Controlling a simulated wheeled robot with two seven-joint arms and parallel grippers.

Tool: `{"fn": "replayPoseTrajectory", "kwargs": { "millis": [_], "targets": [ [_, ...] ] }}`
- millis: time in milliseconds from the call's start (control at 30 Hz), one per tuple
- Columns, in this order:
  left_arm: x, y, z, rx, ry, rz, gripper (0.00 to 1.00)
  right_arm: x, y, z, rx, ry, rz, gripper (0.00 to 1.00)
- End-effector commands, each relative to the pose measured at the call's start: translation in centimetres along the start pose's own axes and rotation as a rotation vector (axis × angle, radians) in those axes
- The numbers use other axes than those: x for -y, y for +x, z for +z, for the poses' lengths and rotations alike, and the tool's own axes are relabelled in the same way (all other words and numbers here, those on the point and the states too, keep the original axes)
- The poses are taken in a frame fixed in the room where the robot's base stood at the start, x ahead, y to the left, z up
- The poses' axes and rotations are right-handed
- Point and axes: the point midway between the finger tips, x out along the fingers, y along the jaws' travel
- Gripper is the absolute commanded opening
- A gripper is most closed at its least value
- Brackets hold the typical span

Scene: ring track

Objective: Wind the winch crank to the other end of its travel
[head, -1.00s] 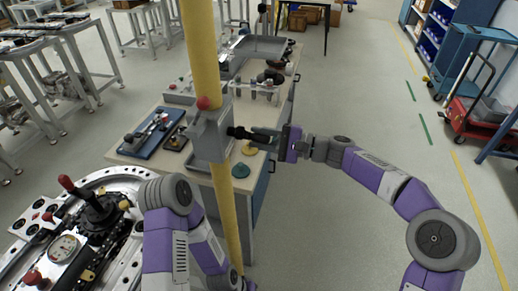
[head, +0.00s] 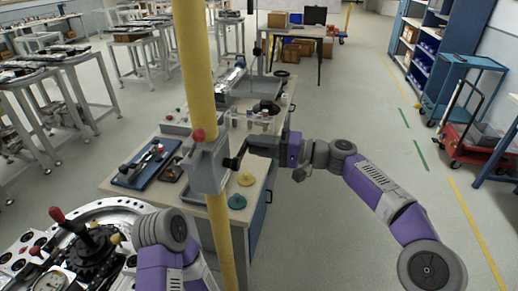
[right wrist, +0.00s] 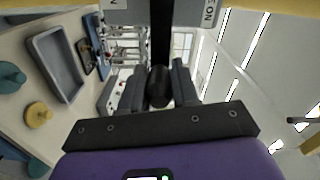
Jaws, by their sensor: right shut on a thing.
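The winch is a grey box (head: 205,166) on a yellow post, with a red ball (head: 197,135) at its top. Its dark crank arm (head: 235,161) sticks out on the right side and slants up to the right. My right gripper (head: 255,145) is at the outer end of the crank, to the right of the winch box. In the right wrist view its two fingers (right wrist: 158,90) are on either side of the round black crank handle (right wrist: 160,85), shut on it. The dark crank arm runs up from the handle there. My left gripper is out of the picture; only part of its arm shows.
A workbench (head: 172,200) behind the post carries a blue tray (head: 140,170), a yellow knob (head: 246,179) and a green knob (head: 237,202). A round machine panel with a red-tipped lever (head: 57,214) is at the lower left.

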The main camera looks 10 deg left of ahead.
Motion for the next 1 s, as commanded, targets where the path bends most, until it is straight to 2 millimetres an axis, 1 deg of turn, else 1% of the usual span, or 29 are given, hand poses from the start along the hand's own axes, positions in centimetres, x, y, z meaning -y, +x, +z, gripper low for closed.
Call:
{"fn": "replayPoseTrajectory", "kwargs": {
  "millis": [200, 667, 700, 833, 1000],
  "targets": [
    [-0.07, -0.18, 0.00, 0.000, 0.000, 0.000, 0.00, 0.56, 0.04, 0.00, 0.003, -0.002, -0.001, 0.00],
    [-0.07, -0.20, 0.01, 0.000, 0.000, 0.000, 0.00, 0.80, 0.05, 0.01, 0.003, -0.002, -0.002, 0.00],
    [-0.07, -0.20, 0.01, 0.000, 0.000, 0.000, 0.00, 0.80, 0.05, 0.01, 0.003, -0.002, -0.003, 0.32],
    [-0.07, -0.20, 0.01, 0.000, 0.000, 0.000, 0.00, 0.77, 0.04, -0.01, 0.002, 0.000, -0.003, 0.52],
    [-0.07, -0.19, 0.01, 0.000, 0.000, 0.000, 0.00, 0.71, 0.03, -0.04, 0.001, 0.001, -0.003, 0.52]
  ]
}}
